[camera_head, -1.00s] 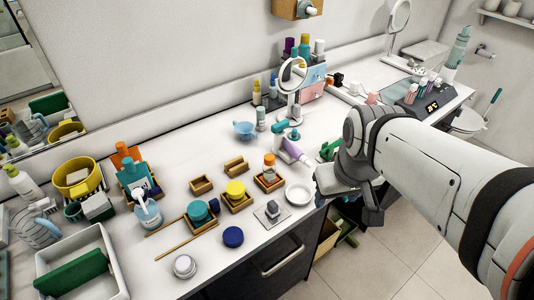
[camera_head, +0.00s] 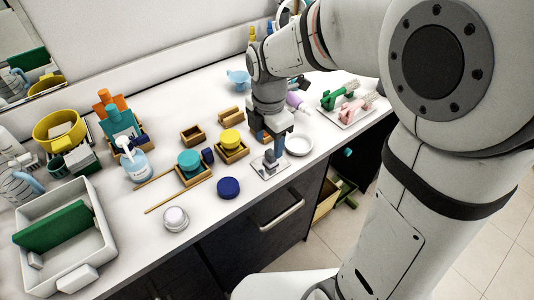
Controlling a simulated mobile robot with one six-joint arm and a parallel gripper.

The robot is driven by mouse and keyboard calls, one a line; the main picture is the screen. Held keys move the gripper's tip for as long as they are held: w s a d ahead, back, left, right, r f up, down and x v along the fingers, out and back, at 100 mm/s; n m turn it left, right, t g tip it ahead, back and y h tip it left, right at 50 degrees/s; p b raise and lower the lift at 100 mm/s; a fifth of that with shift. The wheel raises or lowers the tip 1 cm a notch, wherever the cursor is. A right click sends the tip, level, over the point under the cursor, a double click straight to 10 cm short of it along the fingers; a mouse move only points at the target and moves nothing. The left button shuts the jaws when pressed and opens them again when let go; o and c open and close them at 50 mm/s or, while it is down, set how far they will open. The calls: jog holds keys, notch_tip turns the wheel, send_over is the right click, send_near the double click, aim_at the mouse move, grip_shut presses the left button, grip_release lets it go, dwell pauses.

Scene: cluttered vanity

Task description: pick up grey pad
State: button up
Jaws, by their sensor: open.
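A small grey pad (camera_head: 269,158) stands on a pale square plate (camera_head: 259,172) near the front edge of the counter. My gripper (camera_head: 274,143) points down right above the pad, with its jaws open. One finger shows as a dark blue-grey bar just behind and to the right of the pad. The other finger is hard to make out. I cannot tell whether a finger touches the pad.
A white round dish (camera_head: 298,145) is close to the right of my gripper. A yellow-lidded jar in a wooden tray (camera_head: 232,156) and a dark blue round jar (camera_head: 228,187) are to the left. A bottle in a wooden tray behind is mostly hidden by my gripper. Bare counter lies in front.

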aim_at(271, 153)
jog(key=f, duration=0.6)
jog(key=shift+w+d+f, duration=0.15)
jog(key=shift+d+f, duration=0.1)
jog(key=shift+d, duration=0.05)
jog(key=c, duration=1.1)
jog(key=shift+r, duration=0.15)
notch_tip(271, 153, up, 10)
jog(key=shift+f, duration=0.1)
